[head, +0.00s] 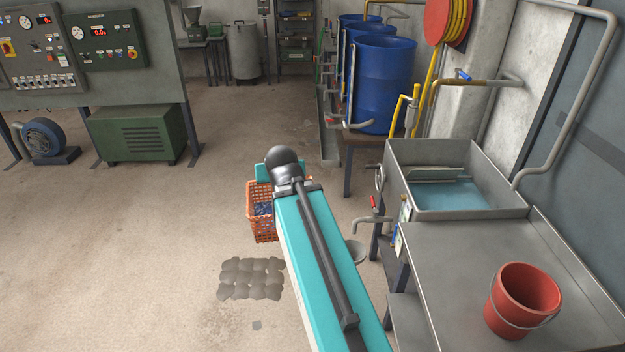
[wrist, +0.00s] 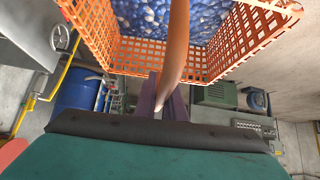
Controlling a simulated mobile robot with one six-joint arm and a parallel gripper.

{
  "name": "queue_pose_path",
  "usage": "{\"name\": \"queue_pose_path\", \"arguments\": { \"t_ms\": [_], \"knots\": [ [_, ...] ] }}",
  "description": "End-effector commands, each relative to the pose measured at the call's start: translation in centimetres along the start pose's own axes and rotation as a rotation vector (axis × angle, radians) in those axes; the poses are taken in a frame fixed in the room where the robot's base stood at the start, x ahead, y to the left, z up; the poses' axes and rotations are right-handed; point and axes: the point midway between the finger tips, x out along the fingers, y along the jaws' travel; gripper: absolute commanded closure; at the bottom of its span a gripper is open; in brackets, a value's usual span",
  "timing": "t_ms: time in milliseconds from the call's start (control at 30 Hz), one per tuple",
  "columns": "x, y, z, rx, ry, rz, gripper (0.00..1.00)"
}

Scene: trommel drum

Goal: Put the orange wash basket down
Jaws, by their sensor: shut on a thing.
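The orange wash basket (head: 262,226) is a mesh crate with bluish contents, seen in the head view just left of my teal arm, which covers its right side. In the wrist view the basket (wrist: 130,52) fills the top, holding many small blue and white pieces (wrist: 150,15). My gripper (wrist: 163,108) shows there with purple fingers, shut on the basket's orange-brown handle (wrist: 178,45). In the head view my gripper is hidden behind the arm. I cannot tell how far the basket is above the floor.
A dark patch (head: 252,279) lies on the open floor in front of the basket. At right stand a water-filled sink (head: 450,195), a metal bench (head: 460,270) with a red bucket (head: 523,300), and blue drums (head: 381,85). A control panel (head: 110,75) and green box (head: 140,135) stand at left.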

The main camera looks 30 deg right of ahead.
Motion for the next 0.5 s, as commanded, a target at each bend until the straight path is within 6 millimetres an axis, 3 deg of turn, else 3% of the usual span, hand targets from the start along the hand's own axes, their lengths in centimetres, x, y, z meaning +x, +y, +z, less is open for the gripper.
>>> {"name": "queue_pose_path", "arguments": {
  "t_ms": [33,200,333,500],
  "knots": [
    [-0.2,-1.9,-0.2,-0.034,0.006,-0.036,1.0],
    [-0.6,-7.4,-0.7,-0.144,0.008,-0.145,1.0],
    [-1.1,-11.0,-0.9,-0.214,0.008,-0.214,1.0],
    [-1.7,-14.0,-0.9,-0.274,0.008,-0.273,1.0]
  ]
}}
